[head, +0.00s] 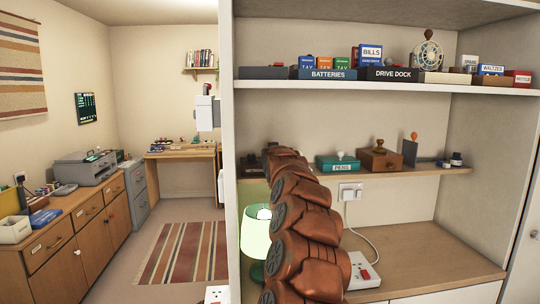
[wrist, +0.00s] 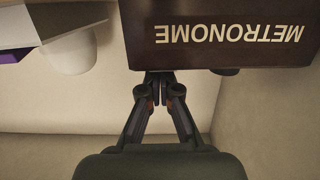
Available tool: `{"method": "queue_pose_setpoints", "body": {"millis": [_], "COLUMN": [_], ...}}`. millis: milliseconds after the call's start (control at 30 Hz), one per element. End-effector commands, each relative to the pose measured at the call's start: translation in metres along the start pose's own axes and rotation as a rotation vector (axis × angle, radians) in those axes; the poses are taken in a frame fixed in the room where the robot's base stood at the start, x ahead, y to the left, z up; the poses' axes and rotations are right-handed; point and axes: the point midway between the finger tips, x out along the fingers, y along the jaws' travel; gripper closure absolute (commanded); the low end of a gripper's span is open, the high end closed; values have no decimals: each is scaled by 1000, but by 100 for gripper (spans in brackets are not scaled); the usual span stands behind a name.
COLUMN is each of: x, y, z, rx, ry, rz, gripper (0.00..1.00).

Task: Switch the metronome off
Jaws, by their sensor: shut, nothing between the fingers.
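The metronome (wrist: 225,50) is a dark brown box with pale METRONOME lettering, upside down in the wrist view. It fills the top middle and right, and its upper part runs out of frame. A small dark piece (wrist: 226,71) sticks out at its lower picture edge. My gripper (wrist: 165,80) is shut and empty, its fingertips at that same edge, left of the small piece. I cannot tell whether they touch the box.
In the wrist view, a white rounded object (wrist: 70,52) and a purple item (wrist: 14,56) lie left of the metronome. In the head view, a teal PENS box (head: 338,164) and a wooden box (head: 380,160) stand right of my arm, and a green lamp (head: 255,232) left.

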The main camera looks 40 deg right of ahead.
Motion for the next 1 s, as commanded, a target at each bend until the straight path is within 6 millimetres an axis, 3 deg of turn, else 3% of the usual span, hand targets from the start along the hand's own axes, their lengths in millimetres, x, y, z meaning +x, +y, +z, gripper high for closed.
{"method": "queue_pose_setpoints", "body": {"millis": [533, 733, 1000], "x": [-4, -18, -46], "y": [-2, -4, -2], "z": [-45, -38, -45], "rx": [0, 0, -1], "ry": [1, -1, 2], "rz": [-3, -6, -4], "gripper": [100, 100, 100]}}
